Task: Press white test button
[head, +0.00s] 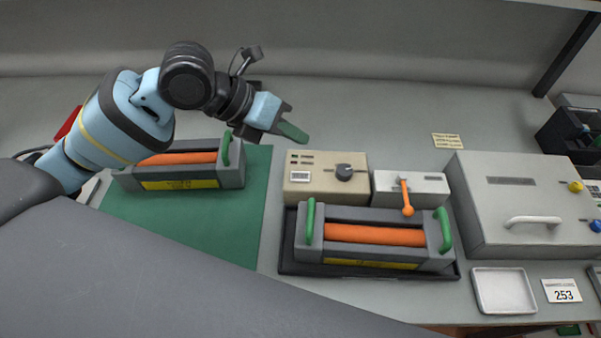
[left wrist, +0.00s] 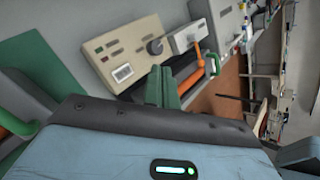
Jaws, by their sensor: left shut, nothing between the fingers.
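I cannot make out a white test button for certain in either view. A beige box (head: 326,180) with small red marks, a barcode label and a dark knob (head: 344,173) stands at the middle of the bench; it also shows in the left wrist view (left wrist: 120,52). To its right is a small white box (head: 423,188) with an orange lever (head: 406,197). My left gripper (head: 296,134) is shut and empty, above and behind the beige box's left end. Its green fingertips show together in the left wrist view (left wrist: 163,88). My right gripper is not in view.
A cartridge (head: 332,257) with an orange roller sits in a dark tray before the boxes. Another cartridge (head: 210,178) lies on a green mat (head: 228,222). A large grey cabinet (head: 515,205) stands right, with a white tray (head: 503,292) before it. The bench behind is mostly clear.

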